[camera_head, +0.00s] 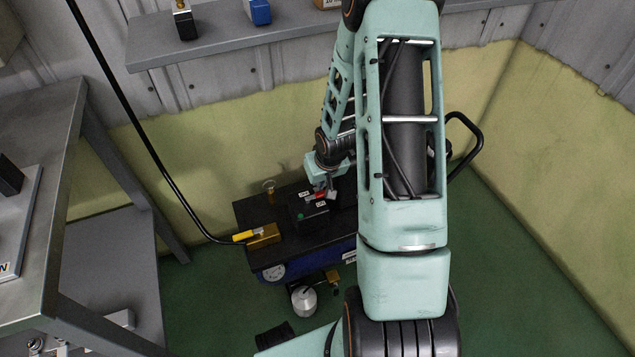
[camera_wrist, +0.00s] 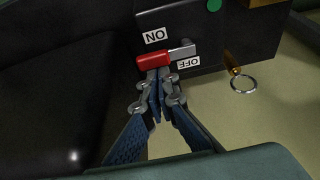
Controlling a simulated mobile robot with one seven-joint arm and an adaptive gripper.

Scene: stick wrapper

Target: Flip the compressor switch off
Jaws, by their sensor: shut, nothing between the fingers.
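The compressor (camera_head: 280,253), dark on top with a blue body, stands on the floor in the head view. A dark control box (camera_head: 312,213) on it carries the switch. In the wrist view the switch (camera_wrist: 154,60) has a red grip that points left from a grey pivot, between an ON label (camera_wrist: 155,37) and an OFF label (camera_wrist: 188,63), both upside down. My gripper (camera_wrist: 160,76) is shut and empty, its fingertips right at the red grip's lower edge; I cannot tell whether they touch. In the head view my gripper (camera_head: 331,190) is over the box, partly hiding the switch.
A green button (camera_wrist: 214,5) is on the same box. A brass fitting with a ring (camera_wrist: 240,76) is beside it. A black hose with a yellow end (camera_head: 243,236) meets the compressor's left side. A metal table (camera_head: 60,130) stands left, and a wall shelf (camera_head: 220,45) hangs behind.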

